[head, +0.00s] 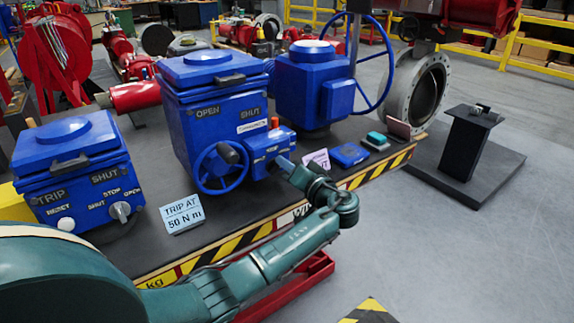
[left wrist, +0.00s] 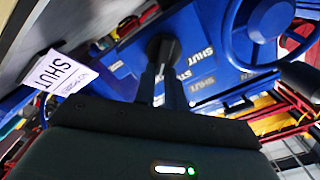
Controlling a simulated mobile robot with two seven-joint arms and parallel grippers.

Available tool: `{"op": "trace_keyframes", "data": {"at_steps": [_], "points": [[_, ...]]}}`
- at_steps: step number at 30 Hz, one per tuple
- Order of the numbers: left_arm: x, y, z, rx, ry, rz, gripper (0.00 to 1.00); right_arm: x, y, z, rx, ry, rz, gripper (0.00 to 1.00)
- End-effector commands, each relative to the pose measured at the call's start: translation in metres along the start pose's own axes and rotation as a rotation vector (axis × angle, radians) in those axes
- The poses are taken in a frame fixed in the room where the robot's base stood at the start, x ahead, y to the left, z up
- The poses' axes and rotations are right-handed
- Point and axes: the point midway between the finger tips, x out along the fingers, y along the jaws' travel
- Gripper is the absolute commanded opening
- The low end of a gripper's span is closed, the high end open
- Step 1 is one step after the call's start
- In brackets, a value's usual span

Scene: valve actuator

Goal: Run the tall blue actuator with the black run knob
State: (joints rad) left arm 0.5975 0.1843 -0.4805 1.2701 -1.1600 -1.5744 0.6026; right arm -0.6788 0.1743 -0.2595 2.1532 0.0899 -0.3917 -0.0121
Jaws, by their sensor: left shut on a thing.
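The tall blue actuator (head: 216,122) stands on the dark bench in the middle of the head view. It carries OPEN and SHUT labels, a blue handwheel (head: 219,168) and a control box (head: 266,147) on its right side. My left gripper (head: 283,162) reaches the face of that box from the right. In the left wrist view the fingers (left wrist: 166,78) are shut on the black run knob (left wrist: 163,46). Labels reading SHUT and STOP show beside the knob. In the head view the gripper hides the knob. My right gripper is not in view.
A lower blue actuator (head: 76,167) with a grey knob stands left, behind a "TRIP AT 50 N m" card (head: 181,214). A SHUT card (head: 317,160), a flat blue case (head: 350,154) and a teal-topped item (head: 376,139) lie right. Another blue actuator (head: 312,85) stands behind.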

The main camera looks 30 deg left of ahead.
Motion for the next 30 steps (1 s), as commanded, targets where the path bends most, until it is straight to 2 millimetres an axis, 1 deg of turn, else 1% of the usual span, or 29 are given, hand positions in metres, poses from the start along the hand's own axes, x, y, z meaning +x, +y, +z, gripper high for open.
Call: {"op": "trace_keyframes", "data": {"at_steps": [9, 10, 18, 26, 30], "points": [[0.000, 0.001, 0.001, 0.005, 0.000, 0.001, 0.00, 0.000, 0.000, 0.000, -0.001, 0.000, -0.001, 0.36], [0.000, 0.001, 0.001, 0.005, 0.000, 0.001, 0.13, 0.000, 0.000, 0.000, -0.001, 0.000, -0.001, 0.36], [0.000, 0.000, 0.000, 0.003, 0.000, 0.001, 0.34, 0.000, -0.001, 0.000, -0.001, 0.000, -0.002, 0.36], [-0.002, 0.001, 0.000, 0.002, 0.001, 0.001, 0.34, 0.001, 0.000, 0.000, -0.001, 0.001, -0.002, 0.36], [-0.016, 0.002, 0.001, 0.002, 0.001, 0.005, 0.34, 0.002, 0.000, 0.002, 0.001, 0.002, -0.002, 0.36]]}}
